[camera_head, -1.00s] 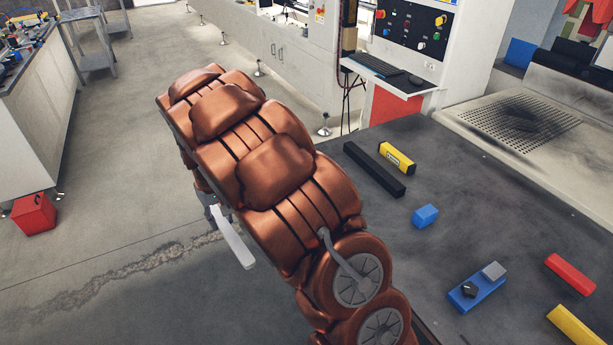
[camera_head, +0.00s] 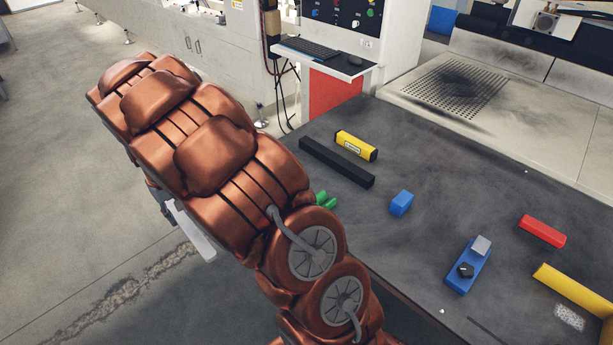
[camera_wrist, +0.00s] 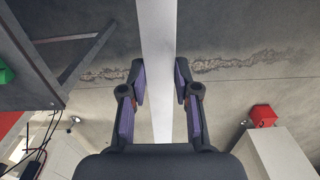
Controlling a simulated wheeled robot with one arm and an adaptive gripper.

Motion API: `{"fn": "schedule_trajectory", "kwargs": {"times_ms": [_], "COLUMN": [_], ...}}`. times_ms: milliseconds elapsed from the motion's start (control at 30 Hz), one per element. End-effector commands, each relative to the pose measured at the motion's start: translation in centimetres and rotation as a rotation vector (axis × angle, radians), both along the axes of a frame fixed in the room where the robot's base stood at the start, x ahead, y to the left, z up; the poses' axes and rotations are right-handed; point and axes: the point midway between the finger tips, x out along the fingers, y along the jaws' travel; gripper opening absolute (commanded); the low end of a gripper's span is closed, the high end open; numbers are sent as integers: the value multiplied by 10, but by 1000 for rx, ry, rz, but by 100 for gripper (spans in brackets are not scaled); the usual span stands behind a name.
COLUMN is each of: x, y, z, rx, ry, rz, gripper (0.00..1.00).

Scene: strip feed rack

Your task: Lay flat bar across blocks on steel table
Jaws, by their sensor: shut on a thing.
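The flat bar (camera_wrist: 157,45) is long, pale and straight, and it runs between the fingers in the wrist view. Its end also shows in the head view (camera_head: 192,232), below my arm at the left. My gripper (camera_wrist: 160,82) is shut on it and holds it over the floor, off the table. In the head view my arm hides most of the gripper. The dark steel table (camera_head: 430,160) carries a small blue block (camera_head: 401,203), a green block (camera_head: 325,200) partly hidden by my arm, and a red block (camera_head: 542,231).
A black bar (camera_head: 337,162) and a yellow level (camera_head: 356,145) lie near the far left table edge. A blue piece (camera_head: 462,277) with a grey block and black knob stands nearer, with a yellow angle piece (camera_head: 570,288) at the right. In the wrist view, a red box (camera_wrist: 263,116) is at right.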

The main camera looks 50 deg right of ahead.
Motion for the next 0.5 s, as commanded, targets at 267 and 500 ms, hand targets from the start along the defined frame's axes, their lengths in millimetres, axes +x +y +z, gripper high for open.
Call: {"fn": "schedule_trajectory", "kwargs": {"times_ms": [267, 500], "x": [-20, -51], "y": [-67, -135], "z": [-5, -13], "rx": [10, 16], "ry": [2, 3], "rz": [-533, -1134], "gripper": [0, 0]}}
